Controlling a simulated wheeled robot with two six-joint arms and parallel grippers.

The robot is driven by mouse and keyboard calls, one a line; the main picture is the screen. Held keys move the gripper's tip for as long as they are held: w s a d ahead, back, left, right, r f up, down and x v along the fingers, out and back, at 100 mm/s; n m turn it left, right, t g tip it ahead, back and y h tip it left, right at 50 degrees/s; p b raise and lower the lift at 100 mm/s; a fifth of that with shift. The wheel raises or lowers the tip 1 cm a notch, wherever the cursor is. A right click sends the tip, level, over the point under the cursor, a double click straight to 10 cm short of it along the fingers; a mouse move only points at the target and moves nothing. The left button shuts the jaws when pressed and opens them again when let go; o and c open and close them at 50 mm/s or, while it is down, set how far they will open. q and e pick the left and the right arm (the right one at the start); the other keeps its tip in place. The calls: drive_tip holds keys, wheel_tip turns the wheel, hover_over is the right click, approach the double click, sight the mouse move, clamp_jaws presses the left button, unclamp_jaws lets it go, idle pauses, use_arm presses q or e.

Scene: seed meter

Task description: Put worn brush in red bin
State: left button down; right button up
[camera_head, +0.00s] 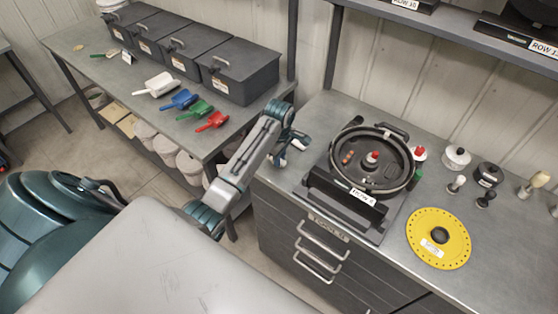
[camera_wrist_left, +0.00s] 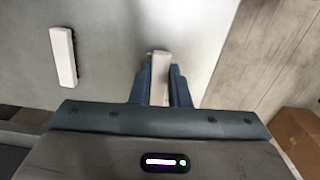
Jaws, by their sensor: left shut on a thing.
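My left gripper (camera_head: 288,147) is over the left end of the grey workbench, beside the seed meter. In the left wrist view the left gripper (camera_wrist_left: 160,76) is shut on a narrow pale piece (camera_wrist_left: 160,70), upright between the blue fingers. Its far end looks brownish; I cannot tell for certain that it is the worn brush. A second white, bar-shaped piece (camera_wrist_left: 63,57) lies on the grey surface to the left. No red bin can be made out. My right gripper is not in view.
The open black seed meter (camera_head: 372,160) stands right of the gripper. A yellow disc (camera_head: 438,238) lies farther right, with several knobs and caps behind. A side table (camera_head: 120,80) holds dark lidded bins (camera_head: 240,72) and coloured scoops (camera_head: 212,121). A gap separates table and bench.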

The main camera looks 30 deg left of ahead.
use_arm(q)
wheel_tip(320, 180, up, 2)
drive_tip(key=shift+r+b, duration=0.1)
drive_tip(key=shift+b, duration=0.8)
drive_tip(key=s+d, duration=0.1)
drive_tip(key=s+d+b, duration=0.1)
drive_tip(key=s, duration=0.1)
drive_tip(key=s+d, duration=0.1)
drive_tip(key=s, duration=0.1)
drive_tip(key=shift+r, duration=0.1)
drive_tip(key=s+d+r+p, duration=0.1)
drive_tip(key=s+d+p, duration=0.2)
drive_tip(key=s, duration=0.6)
drive_tip(key=shift+d+r+p, duration=0.25)
drive_tip(key=shift+d+p, duration=0.15)
drive_tip(key=shift+d, duration=0.6)
drive_tip(key=shift+d, duration=0.1)
